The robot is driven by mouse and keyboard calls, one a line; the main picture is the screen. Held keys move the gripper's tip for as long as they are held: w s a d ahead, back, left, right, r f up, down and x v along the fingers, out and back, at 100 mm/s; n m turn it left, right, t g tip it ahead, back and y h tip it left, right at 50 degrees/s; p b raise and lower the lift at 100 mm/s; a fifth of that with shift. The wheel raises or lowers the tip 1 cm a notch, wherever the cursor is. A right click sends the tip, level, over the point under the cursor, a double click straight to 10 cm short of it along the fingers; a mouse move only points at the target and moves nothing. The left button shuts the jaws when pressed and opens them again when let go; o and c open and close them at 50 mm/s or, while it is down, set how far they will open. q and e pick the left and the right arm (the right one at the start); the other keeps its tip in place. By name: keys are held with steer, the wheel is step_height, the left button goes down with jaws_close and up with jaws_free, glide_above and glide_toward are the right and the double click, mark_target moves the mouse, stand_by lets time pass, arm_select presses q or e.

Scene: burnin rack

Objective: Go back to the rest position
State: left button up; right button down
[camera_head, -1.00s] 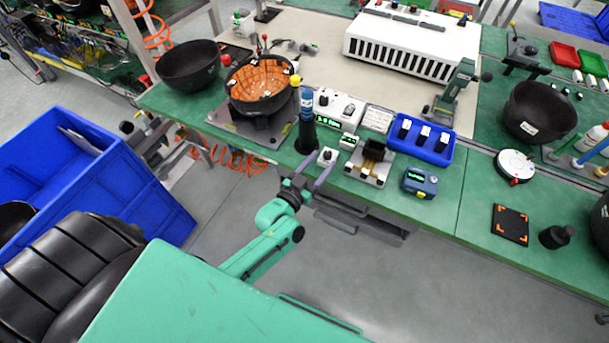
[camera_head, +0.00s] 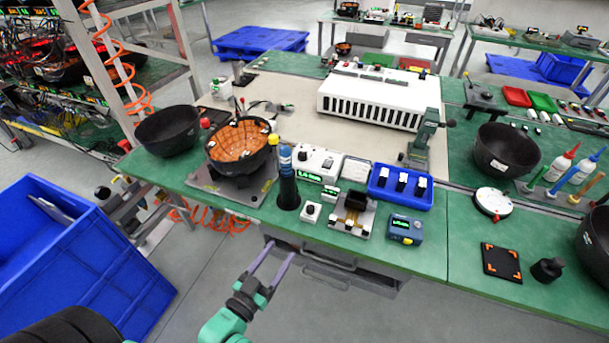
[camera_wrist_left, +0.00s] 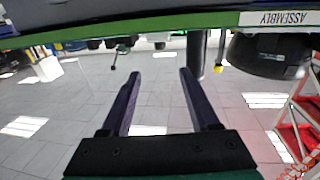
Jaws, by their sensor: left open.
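My left gripper (camera_head: 270,262) shows low in the head view, in front of the green workbench (camera_head: 430,258) and over the floor. Its two purple fingers are apart with nothing between them. In the left wrist view the fingers (camera_wrist_left: 158,85) are also spread, with grey floor tiles between them. The bench's edge, with an ASSEMBLY label (camera_wrist_left: 279,18), runs along the top of that view. My right gripper is in neither current view.
A blue bin (camera_head: 75,260) stands on the floor at left. The bench holds black bowls (camera_head: 168,131), (camera_head: 505,150), an orange-lined bowl in a fixture (camera_head: 240,145), a white slotted unit (camera_head: 375,98) and a blue tray (camera_head: 400,187). Floor in front of the bench is clear.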

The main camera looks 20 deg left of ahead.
arm_select(q)
steer(key=s+a+f+g+y, duration=0.15)
steer(key=s+f+g, duration=0.25)
steer(key=f, duration=0.9)
steer(key=s+a+f+g, duration=0.3)
steer(key=s+f+g, duration=0.2)
steer(key=f, duration=0.7)
steer(key=s+a+f+g+y, duration=0.1)
steer(key=s+a+f+g, duration=0.1)
steer(key=s+f, duration=0.4)
steer(key=s+a+f+g+y, duration=0.1)
steer(key=s+f+g, duration=0.4)
steer(key=s, duration=0.7)
steer(key=shift+a+f+g, duration=0.3)
steer(key=shift+a+f, duration=0.1)
steer(key=shift+f, duration=0.15)
